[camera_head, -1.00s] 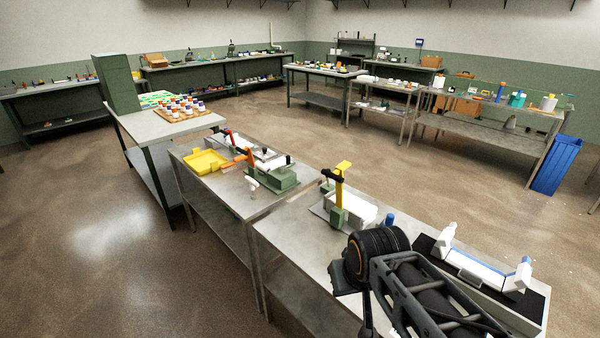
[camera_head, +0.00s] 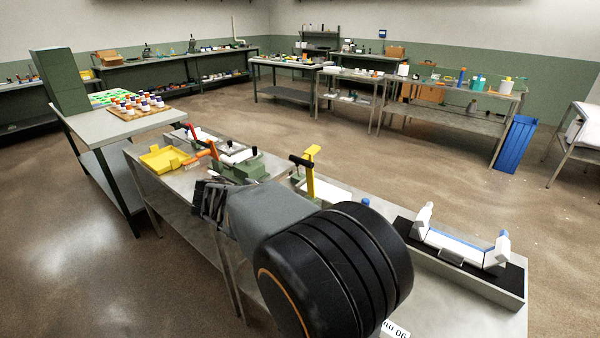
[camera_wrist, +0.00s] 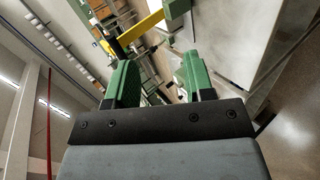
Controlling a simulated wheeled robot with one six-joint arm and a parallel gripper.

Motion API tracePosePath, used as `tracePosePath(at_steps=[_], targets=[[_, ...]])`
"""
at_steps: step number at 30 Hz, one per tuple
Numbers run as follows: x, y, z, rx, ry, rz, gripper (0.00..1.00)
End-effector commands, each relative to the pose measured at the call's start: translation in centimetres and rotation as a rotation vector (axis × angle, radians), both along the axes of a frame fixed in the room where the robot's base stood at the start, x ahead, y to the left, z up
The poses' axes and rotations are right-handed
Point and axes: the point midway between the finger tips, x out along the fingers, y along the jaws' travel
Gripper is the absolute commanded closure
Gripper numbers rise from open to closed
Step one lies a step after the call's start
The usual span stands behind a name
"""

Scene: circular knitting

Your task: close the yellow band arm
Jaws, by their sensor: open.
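The yellow band arm (camera_head: 310,178) stands upright at the near bench in the head view, with a yellow top piece and a black grip (camera_head: 301,161). Beside it is a white block, partly hidden by my arm. In the wrist view the yellow band arm (camera_wrist: 140,27) runs slantwise beyond the fingers, with its black part (camera_wrist: 115,47) at the left and a green block (camera_wrist: 177,8) at its upper right end. My gripper (camera_wrist: 157,72) is open, its two green fingers apart with nothing held. The yellow arm lies past the fingertips, not between them. In the head view my gripper (camera_head: 209,200) is left of it.
A yellow tray (camera_head: 164,159) and a green fixture with a red-orange lever (camera_head: 200,149) stand on the bench to the left. A black-based fixture with white end posts (camera_head: 460,250) stands at the right. Open floor lies behind the benches.

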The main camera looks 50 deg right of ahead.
Motion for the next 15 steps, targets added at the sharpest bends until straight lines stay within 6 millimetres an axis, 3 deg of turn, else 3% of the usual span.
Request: tracePosePath(at_steps=[1, 6, 15], targets=[[1.3, -1.7, -0.9, -0.093, 0.021, -0.005, 0.52], [4.9, -5.7, -0.4, -0.361, 0.04, 0.011, 0.52], [7.8, -8.9, 0.2, -0.555, 0.04, 0.042, 0.52]])
